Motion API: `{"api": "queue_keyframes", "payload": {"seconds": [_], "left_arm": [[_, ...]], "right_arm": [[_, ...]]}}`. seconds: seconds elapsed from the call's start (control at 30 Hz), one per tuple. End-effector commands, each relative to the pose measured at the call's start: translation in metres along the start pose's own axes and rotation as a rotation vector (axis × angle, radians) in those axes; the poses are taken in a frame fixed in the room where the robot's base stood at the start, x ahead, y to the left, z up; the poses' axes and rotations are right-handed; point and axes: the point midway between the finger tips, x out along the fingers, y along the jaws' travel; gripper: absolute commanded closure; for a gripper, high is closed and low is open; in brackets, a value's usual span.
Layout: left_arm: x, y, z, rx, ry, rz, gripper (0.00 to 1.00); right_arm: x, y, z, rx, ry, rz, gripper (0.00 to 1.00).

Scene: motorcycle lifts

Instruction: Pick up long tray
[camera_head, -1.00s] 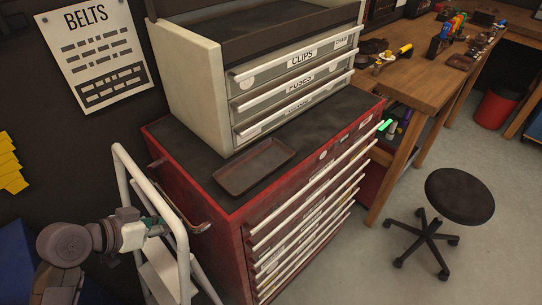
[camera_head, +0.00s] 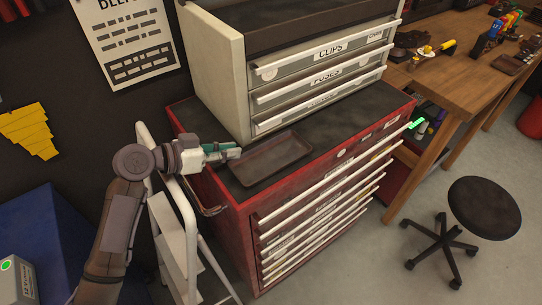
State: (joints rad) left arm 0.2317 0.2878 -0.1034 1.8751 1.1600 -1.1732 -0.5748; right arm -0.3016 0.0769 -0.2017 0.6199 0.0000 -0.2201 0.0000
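The long tray (camera_head: 270,160) is a dark, shallow rectangular tray. It lies flat on top of the red tool cabinet (camera_head: 228,200), in front of the grey drawer unit. My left gripper (camera_head: 236,152) is at the tray's left end, close to its rim. Whether it touches the tray I cannot tell. The fingers are small and seen from the side, so their opening is unclear. My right gripper is not in view.
A grey drawer unit (camera_head: 215,75) stands behind the tray on the cabinet. A white stepladder (camera_head: 170,225) stands left of the cabinet, below my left arm. A black stool (camera_head: 484,207) and a wooden workbench (camera_head: 450,85) are at the right.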

Motion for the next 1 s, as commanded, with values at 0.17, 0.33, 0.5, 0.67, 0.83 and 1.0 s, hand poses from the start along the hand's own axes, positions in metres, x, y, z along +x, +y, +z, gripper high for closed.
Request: {"api": "queue_keyframes", "payload": {"seconds": [0.17, 0.33, 0.5, 0.67, 0.83, 1.0], "left_arm": [[0.027, 0.005, 0.003, -0.008, 0.001, 0.004, 0.84], [0.043, 0.004, 0.005, -0.004, 0.000, 0.002, 0.84], [0.045, 0.003, 0.007, -0.002, -0.002, 0.000, 0.84], [0.045, 0.003, 0.007, -0.002, -0.001, 0.000, 0.99], [0.045, 0.003, 0.006, -0.003, -0.001, 0.000, 1.00], [0.045, 0.003, 0.006, -0.002, 0.000, 0.001, 1.00]], "right_arm": [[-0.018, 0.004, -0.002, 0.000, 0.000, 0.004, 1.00], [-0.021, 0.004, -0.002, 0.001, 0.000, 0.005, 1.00], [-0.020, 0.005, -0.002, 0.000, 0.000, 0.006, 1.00], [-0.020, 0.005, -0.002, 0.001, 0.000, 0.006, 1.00], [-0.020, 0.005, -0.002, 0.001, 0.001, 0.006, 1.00], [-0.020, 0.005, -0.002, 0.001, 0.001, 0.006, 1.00]]}}
